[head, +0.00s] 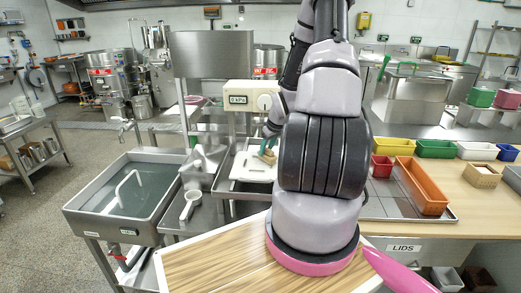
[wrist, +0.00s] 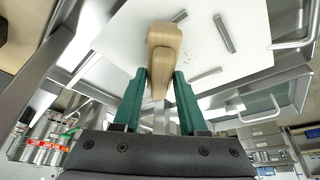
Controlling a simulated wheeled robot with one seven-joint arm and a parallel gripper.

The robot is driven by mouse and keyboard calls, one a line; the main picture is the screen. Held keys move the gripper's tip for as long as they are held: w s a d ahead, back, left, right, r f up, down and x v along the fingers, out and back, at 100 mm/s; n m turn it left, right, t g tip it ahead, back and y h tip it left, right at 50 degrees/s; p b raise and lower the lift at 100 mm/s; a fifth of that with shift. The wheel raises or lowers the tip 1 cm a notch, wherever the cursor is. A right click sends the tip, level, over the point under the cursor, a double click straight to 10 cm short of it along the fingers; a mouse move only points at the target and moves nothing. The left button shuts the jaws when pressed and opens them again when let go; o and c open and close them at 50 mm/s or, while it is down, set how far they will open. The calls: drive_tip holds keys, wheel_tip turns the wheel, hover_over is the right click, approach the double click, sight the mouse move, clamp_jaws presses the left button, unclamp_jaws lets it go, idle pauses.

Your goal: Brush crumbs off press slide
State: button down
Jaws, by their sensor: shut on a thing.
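My gripper (wrist: 160,90) has green fingers and is shut on a light wooden brush (wrist: 163,45), held between the fingertips in the wrist view. In the head view my gripper (head: 269,145) is partly hidden by my arm, with a bit of the brush (head: 267,156) showing below it. The brush is over a white slide plate (head: 250,172), also seen in the wrist view (wrist: 250,55). Small crumbs (wrist: 207,73) lie on the plate right of the brush. I cannot tell whether the brush touches the plate. The press body with a cream box (head: 240,93) stands behind.
A grey metal bar (wrist: 224,33) lies on or stands over the plate. A water-filled sink (head: 135,190) is at left, with a white scoop (head: 192,203) beside it. Coloured bins, including an orange one (head: 422,187), stand on the right. A wooden board (head: 210,265) is in front.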

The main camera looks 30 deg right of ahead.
drive_tip(key=shift+s+d, duration=0.2)
drive_tip(key=shift+d, duration=0.1)
hover_over(248, 160)
drive_tip(key=shift+s+a+f, duration=0.1)
drive_tip(key=shift+s+f, duration=0.05)
drive_tip(key=shift+s, duration=0.05)
idle(0.7)
wheel_tip(248, 160, up, 2)
drive_tip(key=shift+r, duration=2.05)
wheel_tip(248, 160, up, 3)
